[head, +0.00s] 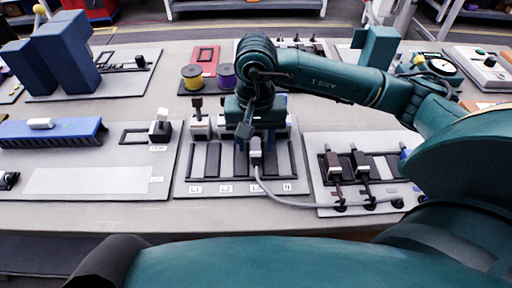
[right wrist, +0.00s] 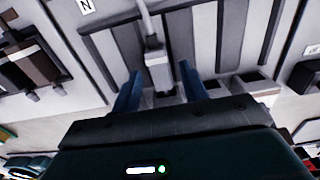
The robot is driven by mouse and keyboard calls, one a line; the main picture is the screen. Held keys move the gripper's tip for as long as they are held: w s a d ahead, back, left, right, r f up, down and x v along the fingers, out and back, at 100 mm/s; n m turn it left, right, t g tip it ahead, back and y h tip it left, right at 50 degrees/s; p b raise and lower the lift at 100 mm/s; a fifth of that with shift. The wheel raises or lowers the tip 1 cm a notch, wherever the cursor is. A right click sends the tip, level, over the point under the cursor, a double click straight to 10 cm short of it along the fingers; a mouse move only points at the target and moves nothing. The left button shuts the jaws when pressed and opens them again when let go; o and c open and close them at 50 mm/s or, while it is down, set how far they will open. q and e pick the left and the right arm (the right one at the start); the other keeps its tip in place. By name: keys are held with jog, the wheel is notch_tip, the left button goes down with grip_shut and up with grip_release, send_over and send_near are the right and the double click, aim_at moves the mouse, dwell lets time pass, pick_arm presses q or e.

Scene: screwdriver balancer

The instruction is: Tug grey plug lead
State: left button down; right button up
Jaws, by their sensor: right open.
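The grey plug (head: 255,151) sits on the panel (head: 183,186) with dark slots marked L1, L2 and N. Its grey lead (head: 300,205) curves to the right along the front of the neighbouring panel. My right gripper (head: 254,143) is low over the plug and hides part of it. In the right wrist view the plug (right wrist: 158,68) stands between the two blue fingers of the open gripper (right wrist: 160,88), with a gap visible on each side. The lead (right wrist: 146,22) leaves the plug's far end. My left gripper is not in view.
A black-handled switch (head: 198,118) stands just left of the gripper. The right panel (head: 322,178) holds two dark brown plugs (head: 347,166). Yellow (head: 192,77) and purple (head: 226,76) spools stand behind. A blue ridged block (head: 52,133) lies left. My right arm covers the right side.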

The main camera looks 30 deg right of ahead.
aim_at(255, 147)
jog(key=shift+r+p, duration=1.3)
jog(key=shift+r, duration=1.8)
jog(key=shift+f, duration=0.1)
